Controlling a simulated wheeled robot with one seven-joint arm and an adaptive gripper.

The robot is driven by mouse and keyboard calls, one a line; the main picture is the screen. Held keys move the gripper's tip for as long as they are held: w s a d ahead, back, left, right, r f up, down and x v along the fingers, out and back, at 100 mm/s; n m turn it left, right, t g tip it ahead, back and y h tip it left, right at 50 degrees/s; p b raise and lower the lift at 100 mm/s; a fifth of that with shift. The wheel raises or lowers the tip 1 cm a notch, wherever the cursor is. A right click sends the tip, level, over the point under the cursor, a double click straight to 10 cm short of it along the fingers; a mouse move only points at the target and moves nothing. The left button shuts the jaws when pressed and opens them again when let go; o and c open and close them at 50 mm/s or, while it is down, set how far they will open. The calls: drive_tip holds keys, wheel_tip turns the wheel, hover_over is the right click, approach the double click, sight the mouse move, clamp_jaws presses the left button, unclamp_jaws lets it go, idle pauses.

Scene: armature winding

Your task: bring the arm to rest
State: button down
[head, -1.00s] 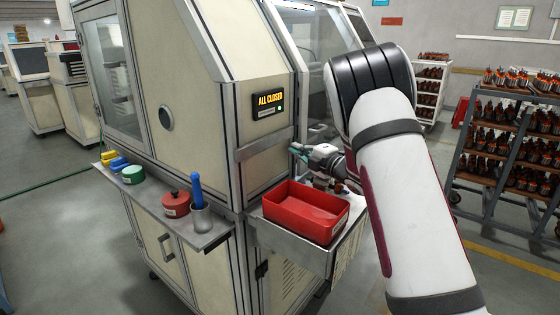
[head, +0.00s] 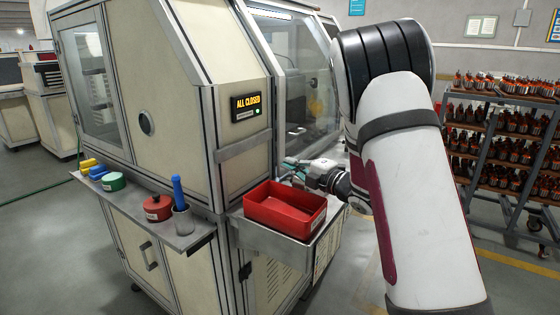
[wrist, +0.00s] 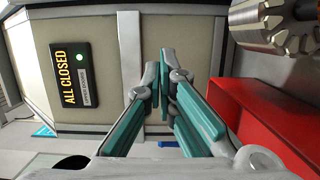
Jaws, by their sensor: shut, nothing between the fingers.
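My arm reaches forward on the right side of the head view, with its elbow high and its far end beyond the red bin.
The red bin (head: 286,212) sits on a side shelf close to my gripper. A toothed metal cylinder (wrist: 270,25) is near it in the wrist view. A rack of armatures (head: 478,190) stands right.

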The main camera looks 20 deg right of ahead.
drive_tip(key=shift+s+d, duration=0.1)
drive_tip(key=shift+s, duration=0.05)
drive_tip(key=s+d+r+m+g+h, duration=0.1)
drive_tip(key=s+r+m+g+h, duration=0.2)
drive_tip(key=s+r+m+h, duration=0.8)
drive_tip(key=s+a+f+m+g+y, duration=0.1)
drive_tip(key=s+a+f+m+g, duration=0.1)
drive_tip(key=s, duration=0.8)
drive_tip(key=s+a+f+m+g+y, duration=0.2)
drive_tip(key=s+a+f+m+g, duration=0.1)
drive_tip(key=s, duration=0.7)
drive_tip(key=s+a+f+m+g+y, duration=0.1)
drive_tip(key=s+a+f+m+g, duration=0.2)
drive_tip(key=s+a+m, duration=0.3)
drive_tip(key=s+a+g, duration=0.1)
drive_tip(key=s, duration=0.3)
drive_tip(key=shift+s+a+f+g+y, duration=0.15)
drive_tip(key=shift+s+g+y, duration=0.15)
drive_tip(key=shift+s, duration=0.1)
